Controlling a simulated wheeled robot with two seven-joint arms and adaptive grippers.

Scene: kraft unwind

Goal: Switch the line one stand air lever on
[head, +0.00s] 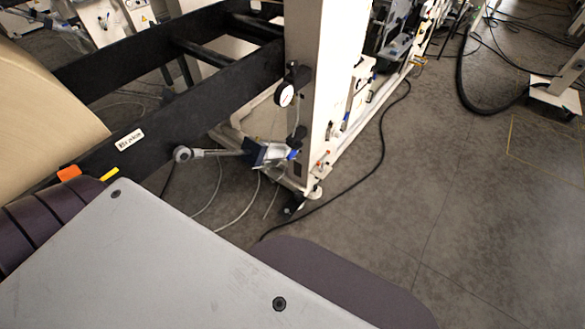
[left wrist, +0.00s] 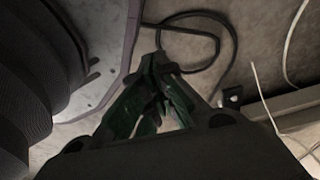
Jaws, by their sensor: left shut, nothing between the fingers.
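A small bright blue part (head: 293,155), which may be the air lever, shows low on the pale stand post (head: 315,90). It sits beside a dark blue and grey fitting (head: 267,153), below a round white gauge (head: 285,95). It is too small to tell which way it is turned. My left gripper (left wrist: 158,62) shows in the left wrist view with its green-tinted fingers together at the tips and nothing between them. No lever is seen at the fingertips there. The gripper cannot be made out in the head view. My right gripper is in neither view.
A black beam (head: 205,108) runs from the post toward a large kraft roll (head: 40,110) at the left. Orange (head: 69,173) and yellow (head: 110,174) parts lie near it. A black hose (head: 370,170) crosses the grey floor. The floor right of the post is mostly open.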

